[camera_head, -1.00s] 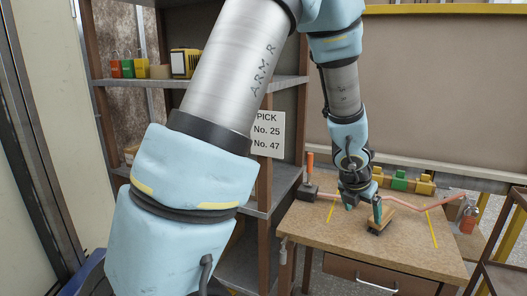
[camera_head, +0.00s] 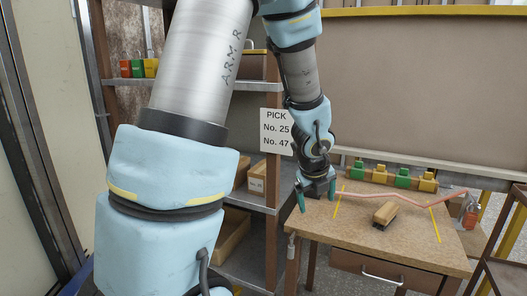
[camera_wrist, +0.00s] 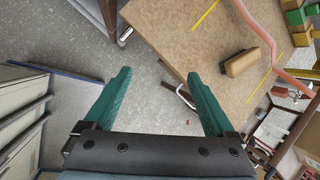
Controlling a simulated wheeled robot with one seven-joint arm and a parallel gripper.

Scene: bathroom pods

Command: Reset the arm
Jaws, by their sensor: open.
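My gripper (camera_head: 316,196) is at the left end of the wooden table in the head view, its jaws pointing down. In the wrist view my gripper (camera_wrist: 158,92) shows two green fingers spread wide apart with nothing between them. Grey floor and the table's edge lie below them. My arm reaches from the upper middle of the head view down to the table's left side.
On the table (camera_head: 350,225) lies a small wooden-backed block (camera_head: 385,213), with yellow strips on both sides. Green and yellow blocks (camera_head: 402,177) stand at the back. A shelf (camera_head: 250,195) with boxes stands left.

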